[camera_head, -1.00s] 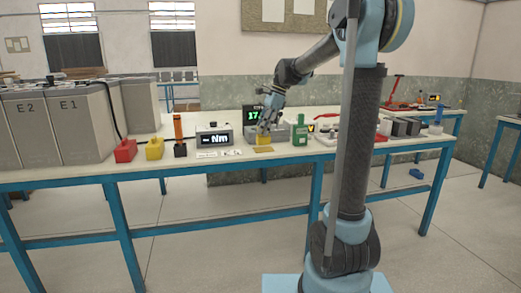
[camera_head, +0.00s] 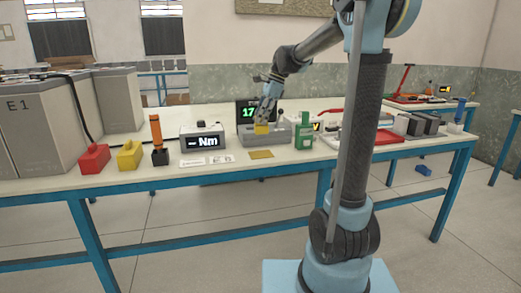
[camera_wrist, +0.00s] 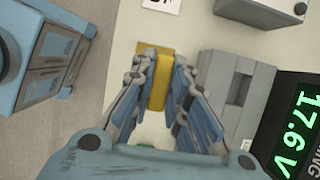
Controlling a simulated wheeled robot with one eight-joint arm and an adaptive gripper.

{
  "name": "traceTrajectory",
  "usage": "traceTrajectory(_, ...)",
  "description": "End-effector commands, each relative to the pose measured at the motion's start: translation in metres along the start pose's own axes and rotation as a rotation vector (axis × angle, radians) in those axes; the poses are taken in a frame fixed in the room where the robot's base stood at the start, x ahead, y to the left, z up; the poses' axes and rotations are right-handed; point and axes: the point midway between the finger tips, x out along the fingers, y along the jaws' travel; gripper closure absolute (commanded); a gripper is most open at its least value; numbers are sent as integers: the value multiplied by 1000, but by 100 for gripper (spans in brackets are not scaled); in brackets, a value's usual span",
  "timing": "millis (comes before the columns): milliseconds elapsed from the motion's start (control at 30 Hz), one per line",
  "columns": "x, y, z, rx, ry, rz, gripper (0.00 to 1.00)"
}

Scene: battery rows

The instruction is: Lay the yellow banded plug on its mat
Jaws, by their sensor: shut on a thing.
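My gripper (camera_head: 264,118) is shut on the yellow plug (camera_head: 261,128) and holds it above the table, in front of the grey device. In the wrist view the plug (camera_wrist: 161,84) is a long yellow block between the two fingers of my gripper (camera_wrist: 158,88). Its band cannot be made out. A flat mustard-coloured mat (camera_head: 261,154) lies bare on the table, below the plug in the head view. In the wrist view the mat (camera_wrist: 146,49) shows partly behind the plug's far end.
A grey device (camera_head: 279,138) with a green-lit display (camera_head: 247,112) stands close behind the mat. A green block (camera_head: 304,133) is to its right, an Nm meter (camera_head: 203,139) to its left.

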Motion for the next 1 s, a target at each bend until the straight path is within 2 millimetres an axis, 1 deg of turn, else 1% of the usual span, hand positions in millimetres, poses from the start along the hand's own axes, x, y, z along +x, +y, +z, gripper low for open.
traceTrajectory(200,34,0,-11,-4,0,1,100)
traceTrajectory(300,44,0,-15,-4,0,2,100)
traceTrajectory(467,55,0,-19,-5,0,2,100)
traceTrajectory(700,83,1,-30,-4,0,2,100)
traceTrajectory(800,87,1,-32,-4,0,2,100)
traceTrajectory(1000,88,1,-33,-4,0,2,100)
